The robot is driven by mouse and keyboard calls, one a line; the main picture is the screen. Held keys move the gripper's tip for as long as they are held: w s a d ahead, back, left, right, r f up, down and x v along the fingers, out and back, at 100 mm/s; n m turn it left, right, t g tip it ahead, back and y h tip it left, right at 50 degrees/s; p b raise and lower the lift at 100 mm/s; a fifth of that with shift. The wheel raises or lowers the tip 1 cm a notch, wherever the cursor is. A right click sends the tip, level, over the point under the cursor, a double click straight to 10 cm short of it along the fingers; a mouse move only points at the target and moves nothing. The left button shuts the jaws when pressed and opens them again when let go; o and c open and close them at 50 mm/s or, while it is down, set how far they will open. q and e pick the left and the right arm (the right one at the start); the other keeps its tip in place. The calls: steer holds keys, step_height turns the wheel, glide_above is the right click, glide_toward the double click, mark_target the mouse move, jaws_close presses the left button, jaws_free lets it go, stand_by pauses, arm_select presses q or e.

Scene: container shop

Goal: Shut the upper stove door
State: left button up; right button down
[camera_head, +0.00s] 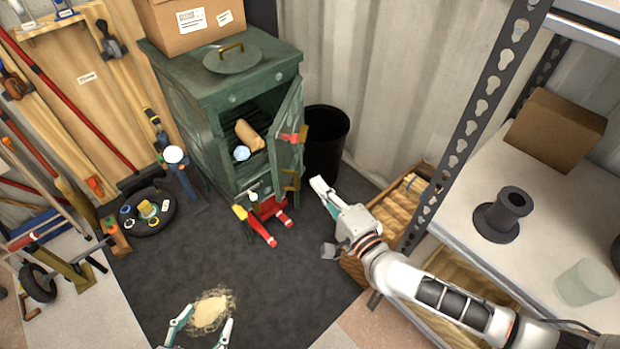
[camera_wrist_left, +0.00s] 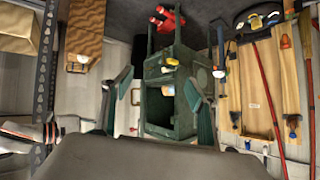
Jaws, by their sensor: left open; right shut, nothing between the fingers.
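The green stove (camera_head: 215,95) stands at the back of the dark mat. Its upper door (camera_head: 290,125) is swung open on the right side, with a red handle on it. Inside the open compartment lie a tan object (camera_head: 249,135) and a bluish round item (camera_head: 241,153). My right gripper (camera_head: 320,188) is shut and empty, in front of and to the right of the door, apart from it in the picture. My left gripper (camera_head: 198,335) is open and empty at the bottom edge. The left wrist view shows the stove (camera_wrist_left: 180,50) upside down between its fingers.
A cardboard box (camera_head: 190,25) and a round lid (camera_head: 233,58) sit on the stove. A black bin (camera_head: 325,135) stands right beside the door. Red-handled items (camera_head: 268,220) are low at the stove front. Metal shelving (camera_head: 480,120) stands at right.

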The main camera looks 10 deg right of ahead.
steer(key=b, duration=0.2)
glide_toward(279, 153)
steer(key=w+d, duration=0.1)
steer(key=w, duration=0.3)
steer(key=shift+w+a, duration=0.4)
steer(key=shift+a, duration=0.45)
steer(key=shift+w+a, duration=0.4)
steer(key=shift+a, duration=0.4)
steer(key=shift+a, duration=0.15)
